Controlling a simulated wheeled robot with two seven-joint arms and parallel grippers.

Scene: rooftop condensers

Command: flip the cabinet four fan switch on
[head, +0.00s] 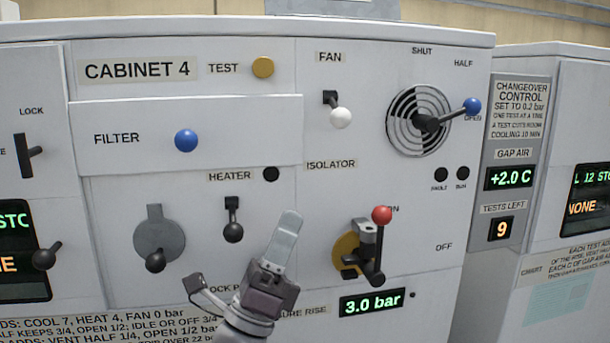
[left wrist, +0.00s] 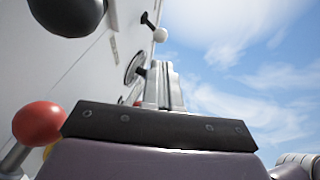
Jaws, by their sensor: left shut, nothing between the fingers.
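The fan switch (head: 340,117) is a short black lever with a white ball, under the FAN label on cabinet 4 (head: 400,40). Its ball hangs below its pivot. In the left wrist view the white ball (left wrist: 160,35) shows beyond the fingers, apart from them. My left gripper (head: 288,222) is shut and empty, fingers pointing up, in front of the panel below the switch, between the heater switch and the isolator. Its fingers also show in the left wrist view (left wrist: 165,88). My right gripper is in neither view.
The heater switch (head: 233,232) with a black ball is left of my gripper. The red-balled isolator handle (head: 381,214) is close on the right. The round vent (head: 405,112) has a blue-balled lever (head: 471,106). The display (head: 371,303) reads 3.0 bar.

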